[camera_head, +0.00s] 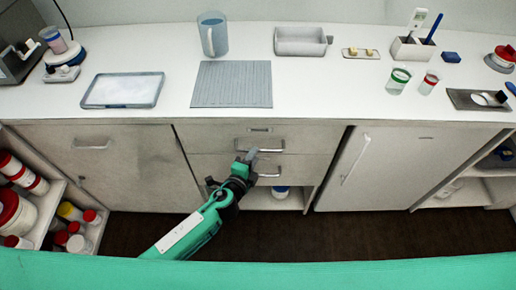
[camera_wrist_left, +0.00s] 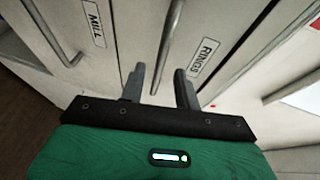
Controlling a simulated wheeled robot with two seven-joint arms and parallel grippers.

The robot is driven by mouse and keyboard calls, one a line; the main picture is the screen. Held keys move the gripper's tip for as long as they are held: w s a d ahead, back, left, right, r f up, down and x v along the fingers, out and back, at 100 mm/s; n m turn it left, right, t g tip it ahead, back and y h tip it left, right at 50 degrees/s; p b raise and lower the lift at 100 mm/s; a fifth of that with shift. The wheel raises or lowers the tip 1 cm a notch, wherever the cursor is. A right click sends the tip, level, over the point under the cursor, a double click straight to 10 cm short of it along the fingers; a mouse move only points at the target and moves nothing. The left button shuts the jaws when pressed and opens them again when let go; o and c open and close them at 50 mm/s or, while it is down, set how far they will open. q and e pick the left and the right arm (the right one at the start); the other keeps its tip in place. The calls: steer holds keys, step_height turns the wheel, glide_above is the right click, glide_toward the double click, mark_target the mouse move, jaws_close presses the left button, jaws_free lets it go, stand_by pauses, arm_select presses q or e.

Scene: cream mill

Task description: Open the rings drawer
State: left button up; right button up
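The rings drawer (camera_head: 215,139) is the upper drawer under the counter, and its front looks shut. Its "RINGS" label (camera_wrist_left: 204,57) shows in the left wrist view beside a metal bar handle (camera_wrist_left: 170,40). In the head view this handle (camera_head: 259,150) is partly behind my fingers. My left gripper (camera_head: 251,156) is at the drawer front. In the left wrist view its two fingers (camera_wrist_left: 159,86) are apart, with the handle's near end showing between them. I cannot tell whether they touch it. My right gripper is not in view.
The lower drawer has a "MILL" label (camera_wrist_left: 94,22) and its own bar handle (camera_wrist_left: 48,32), close by. An open shelf with a jar (camera_head: 281,191) is below. The counter above holds a grey mat (camera_head: 232,84), a jug (camera_head: 212,35) and a metal tray (camera_head: 300,42).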

arm_select(q)
steer(key=shift+x, duration=2.15)
jaws_close()
